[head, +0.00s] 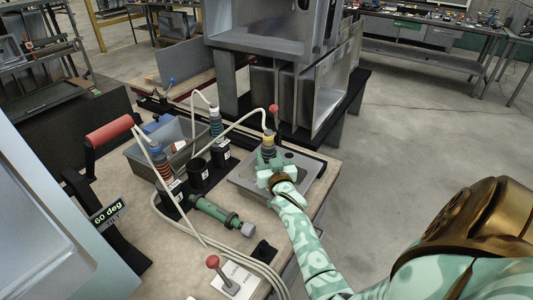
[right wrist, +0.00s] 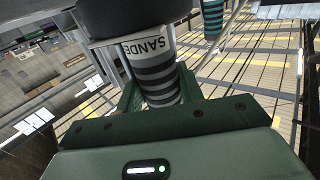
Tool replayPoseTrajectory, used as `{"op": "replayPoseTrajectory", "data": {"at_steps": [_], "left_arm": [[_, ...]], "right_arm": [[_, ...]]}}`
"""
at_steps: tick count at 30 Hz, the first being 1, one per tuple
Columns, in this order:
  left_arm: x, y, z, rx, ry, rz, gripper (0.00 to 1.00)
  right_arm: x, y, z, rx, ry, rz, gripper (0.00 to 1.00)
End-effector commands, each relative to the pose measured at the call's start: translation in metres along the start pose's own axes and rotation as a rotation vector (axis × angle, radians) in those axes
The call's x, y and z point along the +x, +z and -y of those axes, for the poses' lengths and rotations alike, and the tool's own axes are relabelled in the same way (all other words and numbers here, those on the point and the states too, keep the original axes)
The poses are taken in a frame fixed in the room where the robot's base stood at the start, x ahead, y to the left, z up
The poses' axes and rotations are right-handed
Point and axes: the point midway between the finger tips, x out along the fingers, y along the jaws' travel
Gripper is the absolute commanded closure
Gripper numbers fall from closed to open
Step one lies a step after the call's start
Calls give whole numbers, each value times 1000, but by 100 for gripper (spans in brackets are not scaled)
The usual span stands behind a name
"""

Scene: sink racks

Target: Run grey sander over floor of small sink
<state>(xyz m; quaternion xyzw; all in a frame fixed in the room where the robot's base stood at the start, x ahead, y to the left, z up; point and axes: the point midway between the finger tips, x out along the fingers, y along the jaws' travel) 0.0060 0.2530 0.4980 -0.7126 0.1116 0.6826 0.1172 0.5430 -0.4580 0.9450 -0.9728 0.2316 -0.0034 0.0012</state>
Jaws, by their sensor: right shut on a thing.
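My right gripper (head: 268,165) is over the small grey metal sink (head: 244,184) at the right side of the bench. It is shut on an upright corded sander (head: 268,139), whose upper end shows yellow above a dark banded body. In the right wrist view the sander (right wrist: 158,75) has grey and black bands and a label partly reading "SANDE". It stands between the jaws of the right gripper (right wrist: 155,100). The sander's lower end is hidden in the head view, so I cannot tell whether it touches the sink floor. My left gripper is not in view.
Corded tools with orange (head: 160,163) and blue (head: 216,122) bands stand in black holders left of the sink. A green cylinder (head: 216,213) lies on the bench. A large tilted basin (head: 40,225) is at the left. A red-knobbed lever (head: 225,276) stands in front.

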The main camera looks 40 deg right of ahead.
Motion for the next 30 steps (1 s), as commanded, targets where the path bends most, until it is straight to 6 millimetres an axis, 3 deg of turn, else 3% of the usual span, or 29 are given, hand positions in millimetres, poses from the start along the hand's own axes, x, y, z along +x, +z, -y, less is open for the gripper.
{"op": "replayPoseTrajectory", "data": {"at_steps": [7,15,30], "left_arm": [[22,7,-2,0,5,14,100],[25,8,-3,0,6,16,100],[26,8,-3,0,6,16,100]], "right_arm": [[1,28,1,1,-1,-4,99],[16,23,15,1,-1,-6,99],[18,22,17,1,-1,-6,99]]}}
